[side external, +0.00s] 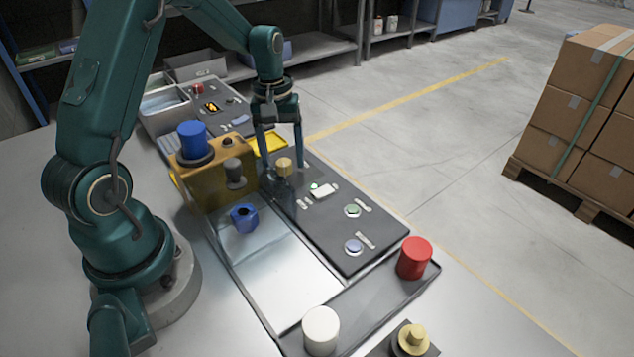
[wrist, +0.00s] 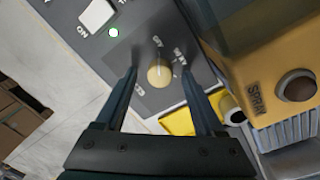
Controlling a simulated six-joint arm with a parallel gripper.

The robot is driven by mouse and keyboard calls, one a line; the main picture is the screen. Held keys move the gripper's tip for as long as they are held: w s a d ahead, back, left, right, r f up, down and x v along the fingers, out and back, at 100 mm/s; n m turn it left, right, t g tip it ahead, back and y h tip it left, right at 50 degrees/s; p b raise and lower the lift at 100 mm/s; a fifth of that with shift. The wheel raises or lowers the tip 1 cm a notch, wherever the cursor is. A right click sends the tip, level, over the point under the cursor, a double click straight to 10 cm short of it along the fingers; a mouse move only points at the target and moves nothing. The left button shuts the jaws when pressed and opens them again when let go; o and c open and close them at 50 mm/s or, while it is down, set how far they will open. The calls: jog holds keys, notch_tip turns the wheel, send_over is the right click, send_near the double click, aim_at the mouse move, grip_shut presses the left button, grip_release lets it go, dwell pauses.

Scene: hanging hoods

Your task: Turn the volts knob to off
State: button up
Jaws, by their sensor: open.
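The tan knob (side external: 284,166) stands up from the dark control panel (side external: 335,238), close to the panel's far end. The wrist view shows the same knob (wrist: 160,73) from above, with small printed labels around it. One label seems to read OFF; the others are too small to read surely. A thin pale line shows on the knob's top, toward the OFF-like label. My gripper (side external: 281,160) is open and points down, with one finger on each side of the knob. In the wrist view my gripper (wrist: 159,76) has a gap between each finger and the knob.
A yellow box (side external: 212,188) with a blue cylinder (side external: 193,140) on top stands close left of my gripper. The panel carries a white switch (side external: 324,190) and round buttons. A blue hexagonal piece (side external: 244,217) lies on the metal plate. A red cylinder (side external: 414,258) stands nearer the front.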

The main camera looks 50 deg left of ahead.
aim_at(283, 161)
notch_tip(283, 161, up, 5)
jog(key=shift+a+f, duration=0.1)
dwell(0.4)
jog(key=s+d+r+m+t, duration=0.3)
jog(key=d+r+m, duration=0.1)
jog(key=d+r, duration=0.55)
jog(key=s+d+m, duration=0.1)
jog(key=s+m, duration=0.1)
jog(key=s, duration=0.1)
jog(key=s+d+m+t, duration=0.1)
jog(key=s+d, duration=0.1)
jog(key=s, duration=0.2)
jog(key=s+d+m+t, duration=0.1)
jog(key=s+m, duration=0.1)
jog(key=s, duration=0.1)
jog(key=shift+s+d+f+m, duration=0.15)
jog(key=shift+s+f+m, duration=0.15)
jog(key=shift+s, duration=0.1)
jog(key=shift+s+f, duration=0.15)
jog(key=shift+f, duration=0.1)
jog(key=shift+r, duration=0.1)
